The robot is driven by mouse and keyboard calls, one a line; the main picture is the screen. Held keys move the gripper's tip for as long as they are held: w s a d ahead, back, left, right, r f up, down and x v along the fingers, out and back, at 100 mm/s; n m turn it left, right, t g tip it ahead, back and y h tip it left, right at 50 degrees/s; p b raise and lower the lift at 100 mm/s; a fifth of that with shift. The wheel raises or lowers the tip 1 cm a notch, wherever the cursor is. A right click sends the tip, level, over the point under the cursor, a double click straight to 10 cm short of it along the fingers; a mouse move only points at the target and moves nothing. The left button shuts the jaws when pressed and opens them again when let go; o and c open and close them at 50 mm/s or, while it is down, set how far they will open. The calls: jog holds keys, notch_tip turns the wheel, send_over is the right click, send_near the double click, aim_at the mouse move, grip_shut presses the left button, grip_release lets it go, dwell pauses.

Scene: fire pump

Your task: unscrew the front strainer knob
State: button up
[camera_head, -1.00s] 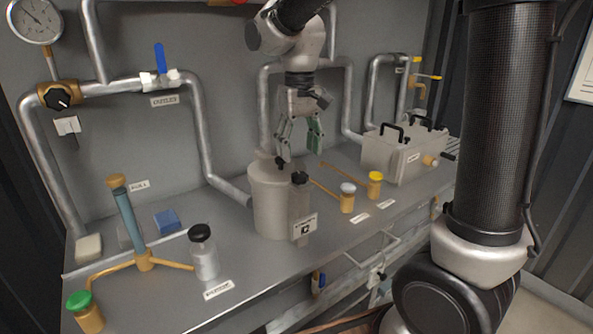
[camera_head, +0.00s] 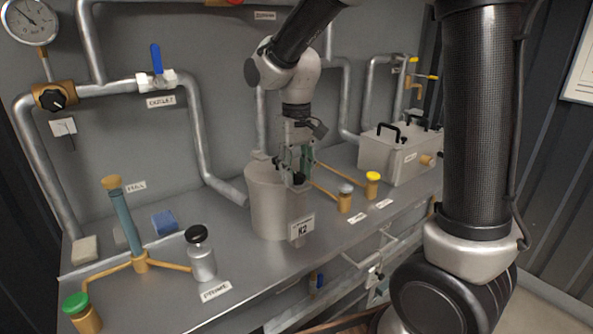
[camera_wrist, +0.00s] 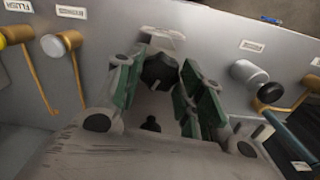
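The front strainer is a narrow grey cylinder with a black knob (camera_head: 298,179) on top, in front of the large grey drum (camera_head: 266,205). A tag reading K2 (camera_head: 302,229) is on its front. My gripper (camera_head: 296,170) points down over it, with green-padded fingers on either side of the knob. In the wrist view the black knob (camera_wrist: 159,71) lies between the fingertips (camera_wrist: 163,75), which look still open, with contact hard to judge. A smaller black knob (camera_wrist: 151,124) on the drum lid shows nearer the wrist.
A grey bottle with a black cap (camera_head: 202,258) stands at front left, near a brass stand with a blue column (camera_head: 127,225).

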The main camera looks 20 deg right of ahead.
aim_at(296, 174)
jog(key=n, duration=0.4)
dwell(0.3)
jog(key=o, duration=1)
jog(key=shift+r, duration=0.1)
notch_tip(296, 174, up, 12)
jog(key=shift+f, duration=0.1)
